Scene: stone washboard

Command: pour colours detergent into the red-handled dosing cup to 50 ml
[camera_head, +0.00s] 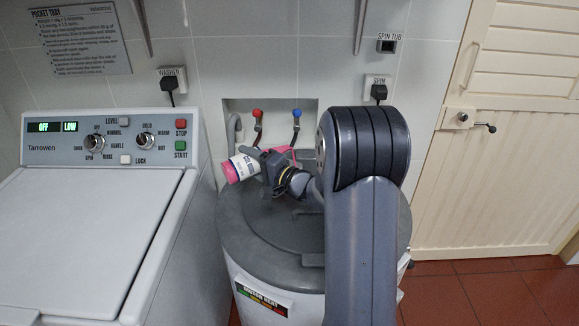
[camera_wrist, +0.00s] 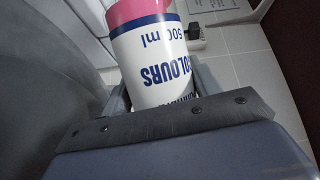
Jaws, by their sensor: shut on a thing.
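The colours detergent bottle (camera_head: 243,166) is white with blue print and a pink end, and is tilted with that end toward the lower left. My gripper (camera_head: 270,168) is shut on it above the grey round lid of the spin tub. In the wrist view the bottle (camera_wrist: 155,65) fills the space between the jaws, its "COLOURS 500 ml" label upside down and its pink part at the top edge. A pink piece (camera_head: 283,152) shows behind my gripper; I cannot tell what it belongs to. I see no red-handled dosing cup in either view. No liquid is visible.
The washer (camera_head: 85,240) with its control panel stands at the left. The spin tub (camera_head: 250,235) stands beside it, partly hidden by my arm. A wall recess with red and blue taps (camera_head: 257,114) is behind the bottle. A cream door (camera_head: 515,140) is at the right.

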